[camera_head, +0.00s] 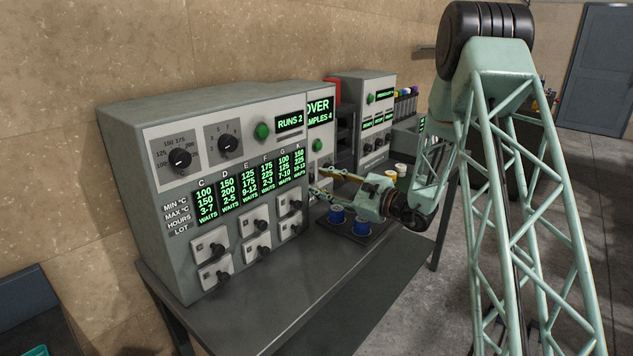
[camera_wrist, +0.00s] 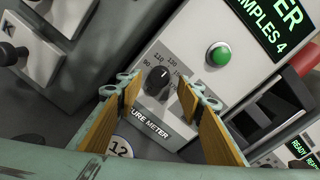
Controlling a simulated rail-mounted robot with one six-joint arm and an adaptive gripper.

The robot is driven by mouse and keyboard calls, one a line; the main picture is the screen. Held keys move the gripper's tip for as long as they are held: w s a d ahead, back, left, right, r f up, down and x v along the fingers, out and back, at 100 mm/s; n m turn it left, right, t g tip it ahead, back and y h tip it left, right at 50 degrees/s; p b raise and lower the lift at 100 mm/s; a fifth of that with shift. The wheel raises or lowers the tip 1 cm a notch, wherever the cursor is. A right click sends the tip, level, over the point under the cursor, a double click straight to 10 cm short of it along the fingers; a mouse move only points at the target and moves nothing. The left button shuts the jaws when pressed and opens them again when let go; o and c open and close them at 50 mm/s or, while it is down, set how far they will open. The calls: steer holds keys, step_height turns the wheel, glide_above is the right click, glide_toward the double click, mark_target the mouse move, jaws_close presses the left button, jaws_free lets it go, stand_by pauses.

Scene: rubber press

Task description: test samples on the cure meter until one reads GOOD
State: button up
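The cure meter is the grey unit behind my gripper; its display (camera_head: 319,111) reads "OVER", with "MPLES 4" showing below. In the wrist view the display (camera_wrist: 274,22) shows the end of the same text, over a green button (camera_wrist: 217,56). A black dial knob (camera_wrist: 158,80) sits on its face between my fingertips in the picture. My gripper (camera_head: 318,186) is open at the meter's front; its fingers with tan pads (camera_wrist: 158,92) are apart, and I cannot tell whether they touch the knob. A white disc marked 12 (camera_wrist: 121,147) shows below, partly hidden.
Another grey machine (camera_head: 372,105) stands behind. A red part (camera_wrist: 303,56) is right of the meter. The front of the bench (camera_head: 270,305) is clear.

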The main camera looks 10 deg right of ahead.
steer(key=v, duration=0.9)
steer(key=shift+w+r, duration=0.1)
stand_by(0.4)
steer(key=w+d+m+p, duration=0.4)
steer(key=d+m+p, duration=0.3)
steer(key=d+p, duration=0.3)
steer(key=shift+w+f+p, duration=0.3)
steer(key=shift+f+p, duration=0.1)
steer(key=shift+p, duration=1.65)
steer(key=shift+w+a, duration=0.1)
steer(key=shift+a, duration=0.05)
steer(key=x, duration=1.3)
steer(key=shift+w+a+r+b, duration=0.15)
steer(key=shift+w+b, duration=0.05)
steer(key=shift+b, duration=0.1)
